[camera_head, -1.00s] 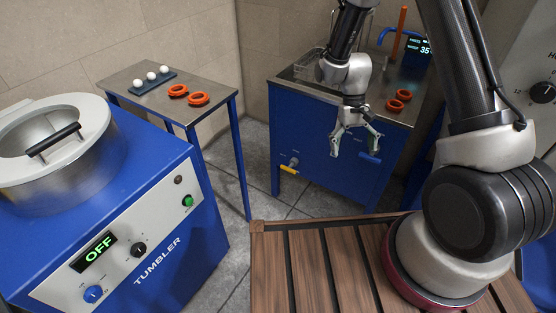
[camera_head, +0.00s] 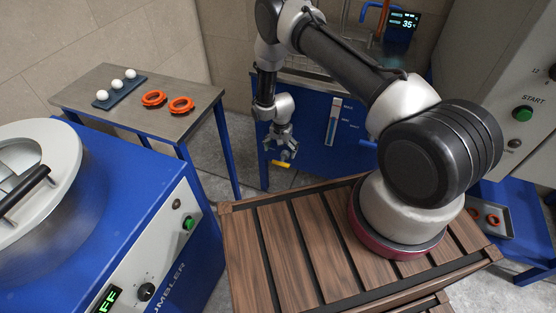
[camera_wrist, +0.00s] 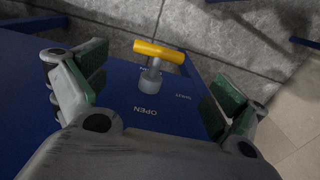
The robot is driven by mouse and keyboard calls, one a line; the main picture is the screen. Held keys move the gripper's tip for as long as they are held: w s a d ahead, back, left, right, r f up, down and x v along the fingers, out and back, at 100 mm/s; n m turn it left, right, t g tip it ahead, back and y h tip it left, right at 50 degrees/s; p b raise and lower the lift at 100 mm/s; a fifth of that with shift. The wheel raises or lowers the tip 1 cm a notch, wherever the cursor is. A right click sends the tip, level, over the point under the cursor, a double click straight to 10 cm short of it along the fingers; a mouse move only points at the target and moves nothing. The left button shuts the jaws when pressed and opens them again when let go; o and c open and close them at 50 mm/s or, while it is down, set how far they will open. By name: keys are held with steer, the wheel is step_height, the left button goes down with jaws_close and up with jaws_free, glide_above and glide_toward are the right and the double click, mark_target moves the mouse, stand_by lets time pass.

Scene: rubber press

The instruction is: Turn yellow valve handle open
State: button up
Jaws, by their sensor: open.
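The yellow valve handle (camera_head: 281,163) is on the front of the blue tank cabinet (camera_head: 308,150), low at its left side. In the wrist view the yellow handle (camera_wrist: 159,52) sits on a grey stem (camera_wrist: 151,82), above the word OPEN and beside other lettering on the blue panel. My gripper (camera_head: 282,153) is right at the handle in the head view. In the wrist view my gripper's two green-padded fingers (camera_wrist: 165,90) are spread wide, with the handle and stem ahead between them. I see no contact between fingers and handle.
A side table (camera_head: 95,82) at left holds white balls and orange rings (camera_head: 181,105). The blue tumbler (camera_head: 120,215) stands at front left. A slatted wooden top (camera_head: 300,240) lies under my arm's base. A panel with a green START button (camera_head: 522,113) is at right.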

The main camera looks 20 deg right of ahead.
mark_target(281, 162)
step_height(281, 162, down, 8)
steer(key=shift+r, duration=0.2)
steer(key=c, duration=1)
